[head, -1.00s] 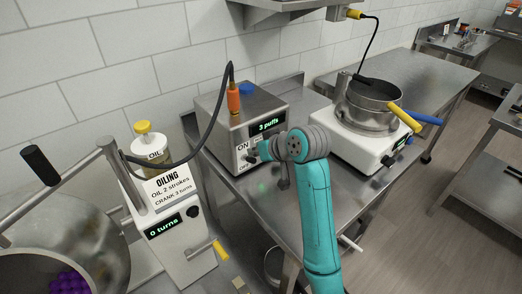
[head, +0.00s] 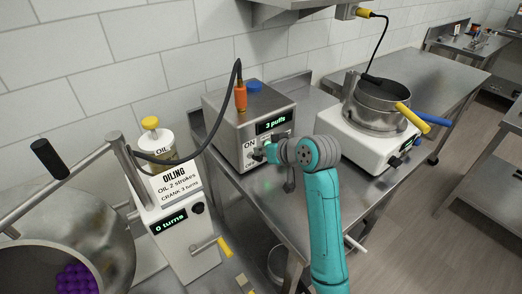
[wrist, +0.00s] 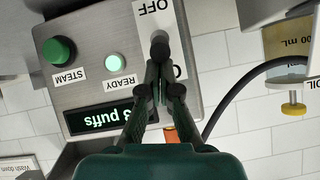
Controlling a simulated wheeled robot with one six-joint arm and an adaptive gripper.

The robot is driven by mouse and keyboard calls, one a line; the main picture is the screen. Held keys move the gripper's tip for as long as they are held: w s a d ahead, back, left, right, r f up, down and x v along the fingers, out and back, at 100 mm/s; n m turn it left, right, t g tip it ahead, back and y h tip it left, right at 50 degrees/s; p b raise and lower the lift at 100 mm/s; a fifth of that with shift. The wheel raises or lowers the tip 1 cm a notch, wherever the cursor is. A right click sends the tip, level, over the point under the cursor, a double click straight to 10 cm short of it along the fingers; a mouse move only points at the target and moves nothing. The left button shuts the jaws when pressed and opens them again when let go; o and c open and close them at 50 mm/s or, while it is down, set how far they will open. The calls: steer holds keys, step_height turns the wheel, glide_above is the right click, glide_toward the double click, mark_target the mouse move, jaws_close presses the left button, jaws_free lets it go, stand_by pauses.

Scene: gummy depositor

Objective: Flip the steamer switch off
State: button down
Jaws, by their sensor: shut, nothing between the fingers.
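The steamer (head: 229,122) is a grey metal box on the steel table, its display reading "3 puffs". Its switch has ON above and OFF below on the front. In the wrist view, which is upside down, the dark switch lever (wrist: 159,40) shows beside the OFF label (wrist: 152,7), with the ON label partly hidden by my fingers. My gripper (wrist: 158,68) is shut and empty, its fingertips at the lever on the ON side. I cannot tell whether they touch it. In the head view my gripper (head: 262,153) is at the panel and hides the switch.
The wrist view shows a green STEAM button (wrist: 58,50) and a lit READY lamp (wrist: 114,62). A black hose with an orange fitting (head: 240,98) rises from the steamer. The oiling machine (head: 175,215) stands left, a white hot plate with a pot (head: 378,104) right.

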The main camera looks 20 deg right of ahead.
steer(key=shift+s+f, duration=0.1)
steer(key=shift+f, duration=0.1)
steer(key=t, duration=0.1)
steer(key=s+f+t+y, duration=0.1)
steer(key=f+t, duration=0.1)
steer(key=shift+s+d+f, duration=0.2)
steer(key=shift+d, duration=0.1)
steer(key=v, duration=1.2)
steer(key=shift+f, duration=0.25)
stand_by(0.3)
